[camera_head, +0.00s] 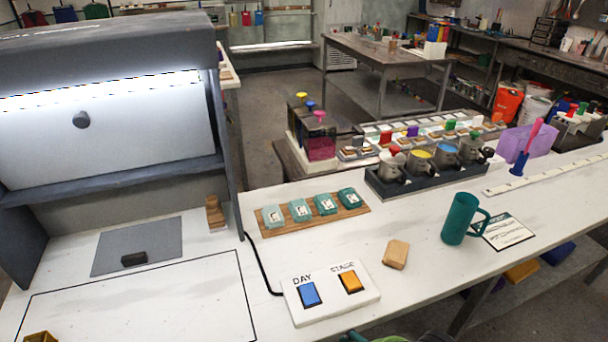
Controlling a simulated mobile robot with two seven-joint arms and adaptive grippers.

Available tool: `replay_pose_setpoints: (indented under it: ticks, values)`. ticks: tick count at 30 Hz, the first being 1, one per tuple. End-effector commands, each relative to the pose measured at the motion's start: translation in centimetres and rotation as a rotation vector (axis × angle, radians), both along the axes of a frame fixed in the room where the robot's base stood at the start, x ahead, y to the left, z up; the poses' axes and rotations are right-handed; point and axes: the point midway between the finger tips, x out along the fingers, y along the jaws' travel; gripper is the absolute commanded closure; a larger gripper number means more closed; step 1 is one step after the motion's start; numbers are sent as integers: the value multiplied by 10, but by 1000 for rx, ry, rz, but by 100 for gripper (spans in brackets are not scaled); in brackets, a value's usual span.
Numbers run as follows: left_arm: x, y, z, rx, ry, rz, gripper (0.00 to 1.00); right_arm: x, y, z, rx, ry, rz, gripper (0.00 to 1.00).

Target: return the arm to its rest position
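Neither of my arms shows clearly in the head view, and I see no gripper fingers. On the white bench (215,250) stand a teal mug (460,220), a small tan wooden block (396,254) and a white panel (333,309) with a blue button (309,294) marked DAY and an orange button (350,282) marked STAGE. A green shape is cut off at the bottom edge; I cannot tell what it is.
A grey lit booth (110,130) stands at the left. A wooden board (266,229) holds several teal tiles. A dark tray (385,191) holds several metal cups. A card (507,233) lies beside the mug. The bench front is mostly clear around the block.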

Motion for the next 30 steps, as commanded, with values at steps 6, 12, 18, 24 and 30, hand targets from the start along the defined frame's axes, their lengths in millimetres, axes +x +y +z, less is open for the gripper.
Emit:
replay_pose_setpoints:
  ticks: [6, 12, 18, 24, 30]
  values:
    - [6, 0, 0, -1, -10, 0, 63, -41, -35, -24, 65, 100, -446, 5]
    - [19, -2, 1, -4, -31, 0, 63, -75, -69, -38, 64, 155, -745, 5]
    - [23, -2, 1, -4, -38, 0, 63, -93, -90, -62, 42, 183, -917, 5]
    - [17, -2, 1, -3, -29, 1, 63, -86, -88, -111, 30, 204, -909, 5]
    - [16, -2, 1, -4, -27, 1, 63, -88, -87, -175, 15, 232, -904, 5]
